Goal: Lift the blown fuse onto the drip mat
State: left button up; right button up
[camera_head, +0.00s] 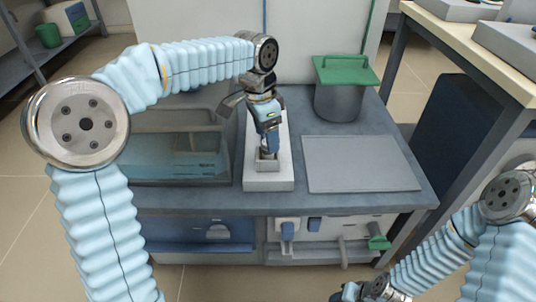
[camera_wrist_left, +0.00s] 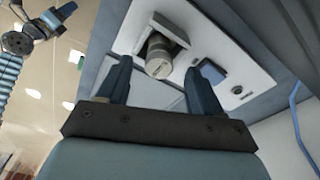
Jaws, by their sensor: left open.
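The blown fuse (camera_wrist_left: 163,56) appears as a short grey cylinder with a pale end in the left wrist view, standing at a dark opening in a white panel. In the head view it is mostly hidden beneath my left gripper (camera_head: 268,148). That gripper points down over the white block (camera_head: 268,183). Its two fingers (camera_wrist_left: 160,88) are apart, with the fuse showing between and beyond them; contact is not visible. The drip mat (camera_head: 360,163) is a flat grey sheet to the right of the block, bare. My right gripper (camera_head: 362,292) is cut off at the bottom edge.
A grey pot (camera_head: 340,103) with a green lid (camera_head: 345,70) stands behind the mat. A clear-covered tray (camera_head: 180,180) lies left of the block. A blue square part (camera_wrist_left: 211,70) sits beside the fuse. A taller bench (camera_head: 465,45) stands at right.

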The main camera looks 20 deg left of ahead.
pick_arm(q)
notch_tip(320, 180, down, 3)
jog(key=shift+d+f, duration=0.1)
jog(key=shift+d, duration=0.05)
jog(key=c, duration=1.2)
jog(key=shift+o, duration=0.2)
